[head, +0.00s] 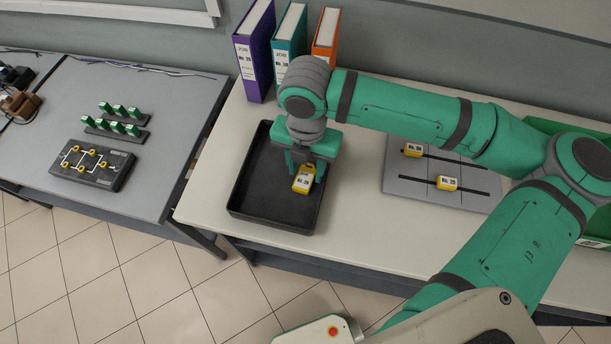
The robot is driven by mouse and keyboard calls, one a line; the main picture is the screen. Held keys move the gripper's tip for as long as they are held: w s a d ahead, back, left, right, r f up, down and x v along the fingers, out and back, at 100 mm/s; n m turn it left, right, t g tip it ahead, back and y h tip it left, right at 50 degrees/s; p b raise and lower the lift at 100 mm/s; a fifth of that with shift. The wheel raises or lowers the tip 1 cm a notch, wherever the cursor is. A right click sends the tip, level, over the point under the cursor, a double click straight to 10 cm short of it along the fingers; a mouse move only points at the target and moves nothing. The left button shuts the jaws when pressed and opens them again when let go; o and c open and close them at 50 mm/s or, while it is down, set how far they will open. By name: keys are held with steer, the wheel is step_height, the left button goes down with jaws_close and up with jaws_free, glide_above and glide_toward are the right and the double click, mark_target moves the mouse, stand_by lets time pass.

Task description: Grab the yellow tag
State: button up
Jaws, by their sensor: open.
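A yellow tag (304,180) with a white label is at the right side of the black tray (243,213). My gripper (304,172) is over the tray, pointing down, with its fingers on either side of this tag. The jaws are open; whether a finger touches the tag I cannot tell. Two more yellow tags, one at the back (413,150) and one nearer (447,183), sit on the grey slotted board (400,186) to the right. My gripper and wrist hide part of the tray's back right.
Purple (254,55), teal (290,42) and orange (326,35) binders stand behind the tray. A green bin (545,125) is at the far right, partly behind my arm. The left table holds a black valve panel (93,165) and green pieces (120,112) on racks.

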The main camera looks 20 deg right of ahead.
steer(key=shift+f, duration=0.6)
steer(key=shift+w, duration=0.2)
steer(key=c, duration=0.8)
steer(key=shift+s+d, duration=0.15)
steer(key=shift+a, duration=0.25)
